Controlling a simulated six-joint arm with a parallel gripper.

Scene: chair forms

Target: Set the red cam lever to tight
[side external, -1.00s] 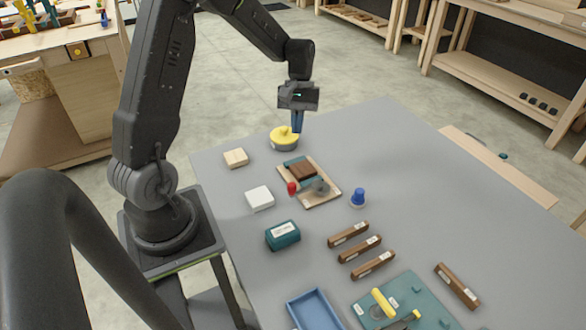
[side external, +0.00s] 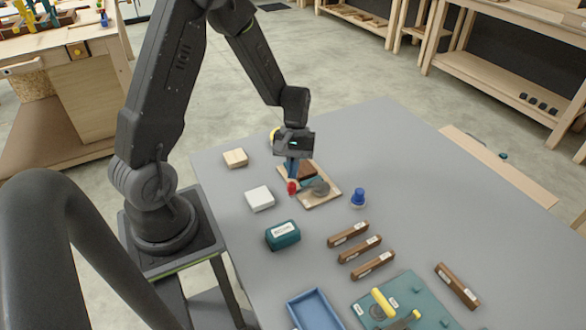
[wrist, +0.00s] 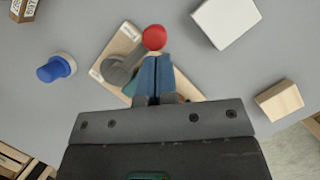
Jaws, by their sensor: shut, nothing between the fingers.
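The red cam lever's ball knob (side external: 292,188) is at the left front of the wooden fixture board (side external: 325,201). The knob also shows in the wrist view (wrist: 154,38), with the grey round cam (wrist: 118,70) to its left. My gripper (side external: 291,177) is shut and empty, pointing down over the fixture. In the wrist view its blue fingertips (wrist: 155,60) are right beside the knob; I cannot tell whether they touch it. The brown block (side external: 304,168) on the fixture is partly hidden by my gripper. The tight and loose marks are too small to read.
A white block (side external: 260,198), a pale wood block (side external: 235,158), a teal box (side external: 282,235) and a blue knob (side external: 358,198) stand around the fixture. Several brown bars (side external: 348,234) lie nearer the camera. A yellow-topped thing (side external: 274,134) is mostly hidden behind my gripper.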

